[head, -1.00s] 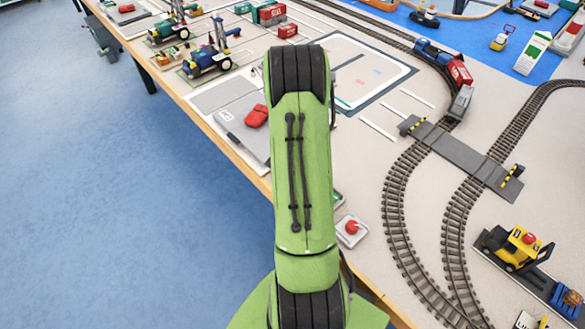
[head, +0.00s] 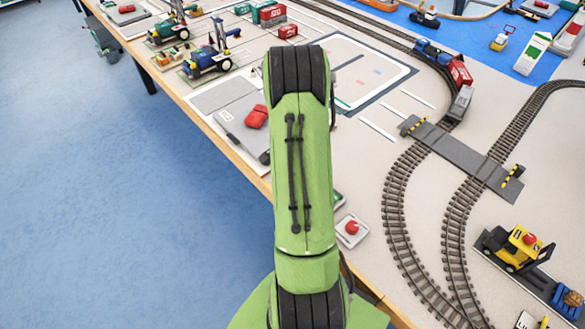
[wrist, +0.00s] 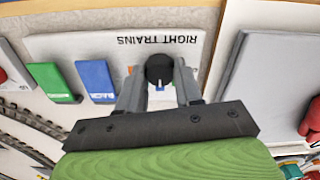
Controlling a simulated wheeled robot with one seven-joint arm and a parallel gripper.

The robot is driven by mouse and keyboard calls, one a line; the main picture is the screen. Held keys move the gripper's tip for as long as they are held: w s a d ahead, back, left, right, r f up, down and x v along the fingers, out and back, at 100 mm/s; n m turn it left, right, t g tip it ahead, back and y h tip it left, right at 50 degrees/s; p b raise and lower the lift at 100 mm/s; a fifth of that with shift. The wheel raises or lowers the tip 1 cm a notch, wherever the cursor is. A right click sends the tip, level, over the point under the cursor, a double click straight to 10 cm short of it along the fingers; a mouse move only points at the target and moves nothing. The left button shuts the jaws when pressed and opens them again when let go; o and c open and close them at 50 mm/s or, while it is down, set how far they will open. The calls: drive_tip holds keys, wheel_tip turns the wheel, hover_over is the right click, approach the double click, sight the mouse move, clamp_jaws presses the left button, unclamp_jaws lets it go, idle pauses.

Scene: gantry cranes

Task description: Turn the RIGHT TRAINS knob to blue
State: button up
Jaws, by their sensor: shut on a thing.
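The RIGHT TRAINS panel (wrist: 75,45) is a pale plate whose lettering reads upside down in the wrist view. Its black round knob (wrist: 159,68) has a white pointer mark facing the bottom of the picture. My gripper (wrist: 159,80) is shut on the knob, one finger on each side. A bit of orange shows behind the left finger; the fingers hide most of the panel around the knob, so I cannot tell which colour the pointer meets. In the head view my arm hides the knob and gripper.
A green tile (wrist: 52,82) and a blue tile (wrist: 97,80) lie left of the knob. A grey plate (wrist: 268,80) with a red object (wrist: 311,120) is on the right. A red button (head: 351,228) and curved tracks (head: 398,200) lie right of my arm.

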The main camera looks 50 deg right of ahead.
drive_tip(key=o, duration=1)
drive_tip(key=shift+o, duration=0.2)
wheel_tip(320, 180, up, 16)
drive_tip(key=p, duration=0.4)
drive_tip(key=shift+f, duration=0.1)
